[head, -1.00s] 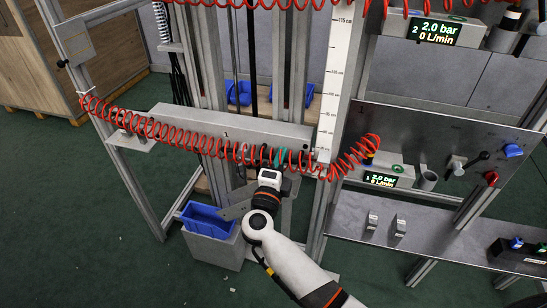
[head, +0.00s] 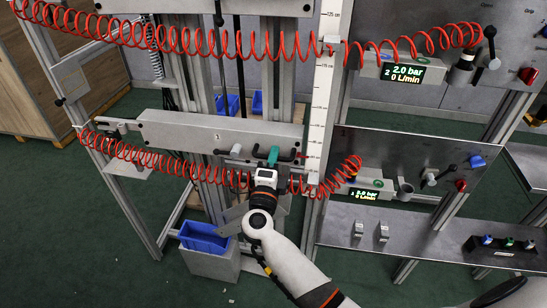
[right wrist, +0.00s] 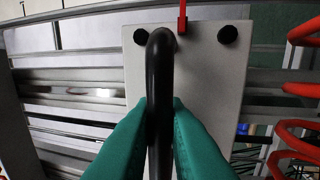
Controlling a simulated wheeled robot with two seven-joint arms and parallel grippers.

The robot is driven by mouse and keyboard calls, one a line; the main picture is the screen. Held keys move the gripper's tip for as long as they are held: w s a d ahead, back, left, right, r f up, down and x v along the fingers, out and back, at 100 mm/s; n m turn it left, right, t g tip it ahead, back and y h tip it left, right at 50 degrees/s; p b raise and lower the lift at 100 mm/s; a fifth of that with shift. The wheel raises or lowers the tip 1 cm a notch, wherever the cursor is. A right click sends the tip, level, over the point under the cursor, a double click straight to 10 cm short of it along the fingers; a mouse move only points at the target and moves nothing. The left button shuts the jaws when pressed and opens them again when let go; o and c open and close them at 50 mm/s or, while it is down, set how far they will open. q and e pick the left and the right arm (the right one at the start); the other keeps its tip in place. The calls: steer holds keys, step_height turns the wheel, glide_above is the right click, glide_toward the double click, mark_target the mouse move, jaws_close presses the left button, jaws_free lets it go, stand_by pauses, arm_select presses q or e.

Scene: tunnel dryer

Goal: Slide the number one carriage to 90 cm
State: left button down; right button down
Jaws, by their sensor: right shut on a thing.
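The number one carriage (head: 185,129) is the lower long grey bar, level between the uprights, with a small "1" on its face. Its black handle (head: 290,158) is near its right end. My right gripper (head: 273,157) has its teal fingers on this handle. The right wrist view shows the fingers (right wrist: 160,108) shut on either side of the black handle (right wrist: 160,65). A red pointer (right wrist: 182,14) shows beside the handle there. The white scale (head: 323,95) stands right of the carriage; the exact reading is too small to tell. My left gripper is not in view.
A red coiled hose (head: 150,155) hangs across the lower carriage, another (head: 150,38) across the upper bar (head: 270,6). A blue bin (head: 202,237) stands below. A grey panel and shelf (head: 430,243) are at the right.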

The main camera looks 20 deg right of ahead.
steer(key=c, duration=1.5)
jaws_free()
steer(key=shift+r, duration=0.15)
steer(key=shift+c, duration=0.2)
steer(key=b+v, duration=0.1)
steer(key=v, duration=1.1)
